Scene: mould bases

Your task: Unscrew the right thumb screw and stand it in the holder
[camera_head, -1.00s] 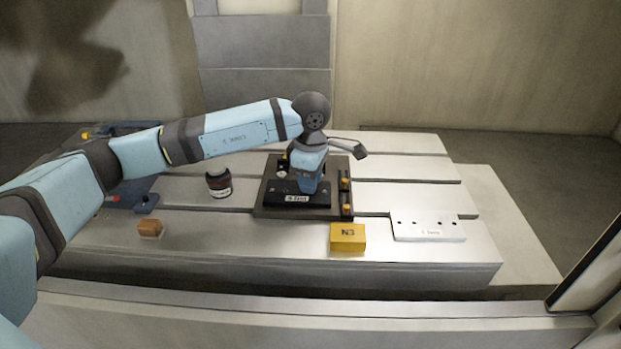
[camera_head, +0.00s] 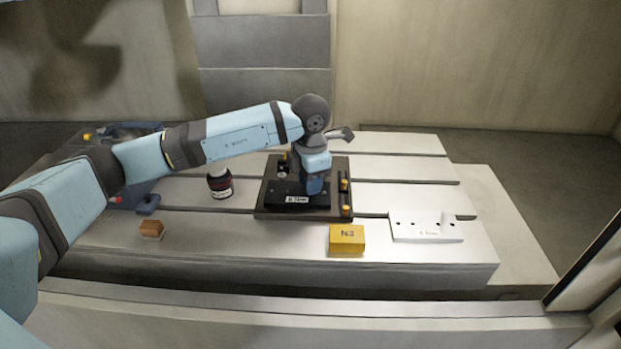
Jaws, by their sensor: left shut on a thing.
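The mould base (camera_head: 262,200) is a dark plate on the slotted metal table. A silver thumb screw (camera_head: 282,173) shows on its left half. My left gripper (camera_head: 315,188) is over the right half, low against the base and hidden behind my blue wrist. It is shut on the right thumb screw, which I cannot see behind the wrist. The holder (camera_head: 412,231) is a white block with small holes, to the right of the base. A pale upright shape (camera_head: 448,218) shows at its right end; I cannot tell what it is. My right gripper is out of view.
A yellow N3 block (camera_head: 347,240) lies at the table's front, between base and holder. A dark bottle (camera_head: 219,184) and a small brown block (camera_head: 152,229) stand to the left. Orange-knobbed parts (camera_head: 346,209) line the base's right edge. The table's right rear (camera_head: 405,165) is clear.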

